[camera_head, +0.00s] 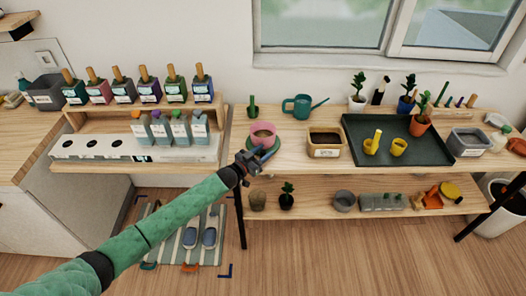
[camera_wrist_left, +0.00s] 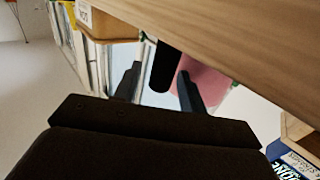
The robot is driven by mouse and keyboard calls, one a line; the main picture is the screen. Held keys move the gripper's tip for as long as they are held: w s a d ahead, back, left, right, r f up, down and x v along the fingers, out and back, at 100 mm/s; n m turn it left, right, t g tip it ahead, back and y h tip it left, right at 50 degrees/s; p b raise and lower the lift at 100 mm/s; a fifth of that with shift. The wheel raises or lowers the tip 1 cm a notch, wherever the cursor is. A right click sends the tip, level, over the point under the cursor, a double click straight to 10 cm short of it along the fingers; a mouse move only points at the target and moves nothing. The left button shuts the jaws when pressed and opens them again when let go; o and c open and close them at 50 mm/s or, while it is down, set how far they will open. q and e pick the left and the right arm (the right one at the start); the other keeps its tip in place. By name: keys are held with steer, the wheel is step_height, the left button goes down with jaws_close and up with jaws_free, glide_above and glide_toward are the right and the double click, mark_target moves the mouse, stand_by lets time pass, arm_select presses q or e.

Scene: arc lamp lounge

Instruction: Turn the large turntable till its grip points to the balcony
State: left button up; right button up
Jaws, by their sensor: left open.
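A round green disc (camera_head: 273,150), which looks like the large turntable, lies near the left front of the plant bench with a pink pot (camera_head: 263,130) on it. My left gripper (camera_head: 252,160) is at the disc's front edge, over the bench's front edge. In the left wrist view its open fingers (camera_wrist_left: 157,82) stand on either side of a dark bar (camera_wrist_left: 161,65), which may be the grip; I cannot tell whether they touch it. The pink pot (camera_wrist_left: 207,82) shows just behind the right finger. My right gripper is not in view. Which side is the balcony is unclear.
A wooden planter box (camera_head: 325,143) stands right of the disc, then a dark tray (camera_head: 395,128) with yellow cups. A teal watering can (camera_head: 298,106) is behind. A rack of bottles (camera_head: 140,148) stands left. A lower shelf (camera_head: 315,200) holds small pots.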

arm_select(q)
jaws_close()
